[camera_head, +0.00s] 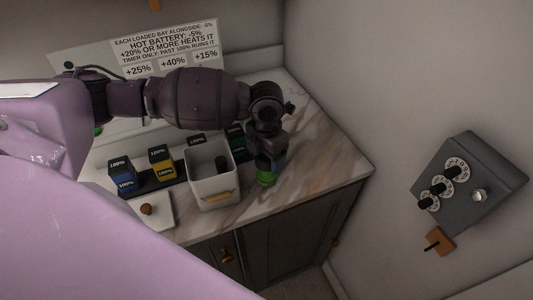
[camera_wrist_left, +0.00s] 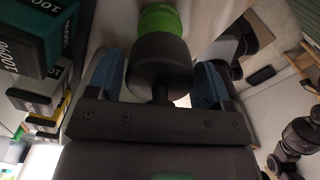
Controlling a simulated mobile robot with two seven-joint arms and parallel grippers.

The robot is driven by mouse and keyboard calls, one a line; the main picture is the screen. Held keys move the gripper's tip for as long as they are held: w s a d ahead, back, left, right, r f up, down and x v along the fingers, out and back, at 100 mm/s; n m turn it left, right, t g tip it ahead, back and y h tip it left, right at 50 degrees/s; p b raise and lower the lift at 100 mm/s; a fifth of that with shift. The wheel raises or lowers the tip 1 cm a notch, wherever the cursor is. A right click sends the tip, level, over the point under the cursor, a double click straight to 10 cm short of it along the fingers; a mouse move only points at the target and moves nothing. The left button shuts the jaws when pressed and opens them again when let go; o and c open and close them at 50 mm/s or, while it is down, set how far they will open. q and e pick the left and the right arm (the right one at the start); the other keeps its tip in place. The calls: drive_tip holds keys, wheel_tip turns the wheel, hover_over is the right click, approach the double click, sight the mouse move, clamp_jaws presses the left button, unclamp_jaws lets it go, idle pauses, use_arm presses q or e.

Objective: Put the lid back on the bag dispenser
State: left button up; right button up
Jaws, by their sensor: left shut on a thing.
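My left gripper (camera_head: 266,156) points down over the right part of the counter. In the left wrist view its blue-padded fingers (camera_wrist_left: 158,88) are shut around the narrow stem of a dark round lid (camera_wrist_left: 160,62). A green cylinder, seemingly the bag dispenser (camera_wrist_left: 160,19), lies just beyond the lid in line with it. In the head view the dispenser (camera_head: 265,179) shows as a green base on the marble, below the gripper. I cannot tell whether lid and dispenser touch. The gripper hides the lid in the head view. My right gripper is not clearly seen.
A white open bin (camera_head: 193,160) with a dark item inside stands left of the dispenser. Blue (camera_head: 122,178) and yellow (camera_head: 161,162) batteries and a white plate with a brown knob (camera_head: 147,209) are farther left. A dial box (camera_head: 468,177) is on the right wall.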

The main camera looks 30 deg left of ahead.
use_arm(q)
drive_tip(key=shift+f, duration=0.1)
idle(0.8)
drive_tip(key=o, duration=0.9)
drive_tip(key=shift+r, duration=3.5)
clamp_jaws()
drive_tip(key=shift+f, duration=1.2)
